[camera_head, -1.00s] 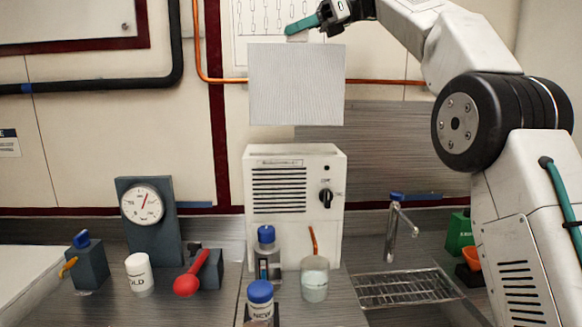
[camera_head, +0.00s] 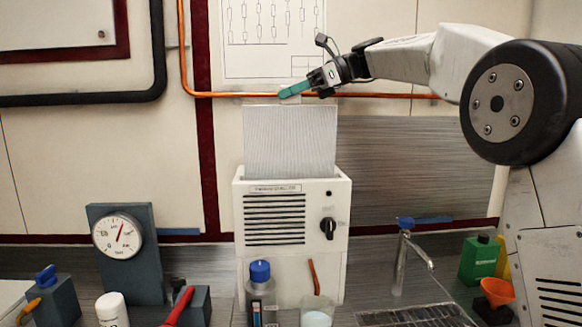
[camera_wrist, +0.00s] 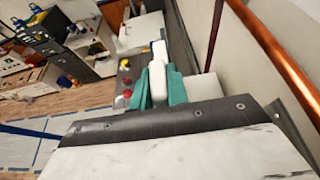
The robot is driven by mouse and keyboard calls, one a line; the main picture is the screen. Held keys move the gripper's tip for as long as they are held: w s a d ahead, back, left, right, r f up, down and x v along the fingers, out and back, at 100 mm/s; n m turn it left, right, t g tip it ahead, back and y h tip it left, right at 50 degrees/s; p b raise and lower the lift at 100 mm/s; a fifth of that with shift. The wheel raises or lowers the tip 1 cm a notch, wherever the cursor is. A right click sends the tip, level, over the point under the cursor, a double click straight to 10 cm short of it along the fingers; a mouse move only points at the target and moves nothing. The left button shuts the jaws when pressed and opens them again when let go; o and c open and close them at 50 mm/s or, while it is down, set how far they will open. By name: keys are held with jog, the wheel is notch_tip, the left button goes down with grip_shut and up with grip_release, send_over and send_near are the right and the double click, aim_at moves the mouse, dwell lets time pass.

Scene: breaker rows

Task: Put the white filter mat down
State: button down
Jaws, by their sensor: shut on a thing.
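The white filter mat (camera_head: 290,142) is a thin, ribbed, upright sheet with a small tab at its top edge. My gripper (camera_head: 290,90) has teal fingers and is shut on that tab. In the wrist view, my gripper (camera_wrist: 157,78) also shows the white tab between its fingers. The mat's lower edge meets the top of the white louvred unit (camera_head: 292,235), towards its left and middle. I cannot tell how far the mat sits in the unit's top; any part inside is hidden.
An orange pipe (camera_head: 390,96) runs along the wall behind my gripper. A blue-capped bottle (camera_head: 260,285) and a beaker (camera_head: 317,312) stand before the unit. A gauge (camera_head: 120,236) is left, a tap (camera_head: 402,250) right.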

aim_at(335, 147)
notch_tip(335, 147, down, 18)
jog(key=shift+r, duration=0.25)
jog(key=shift+f, duration=0.15)
jog(key=c, duration=1.4)
grip_release()
jog(key=shift+o, duration=0.2)
jog(key=shift+r, duration=0.2)
jog(key=v, duration=1.2)
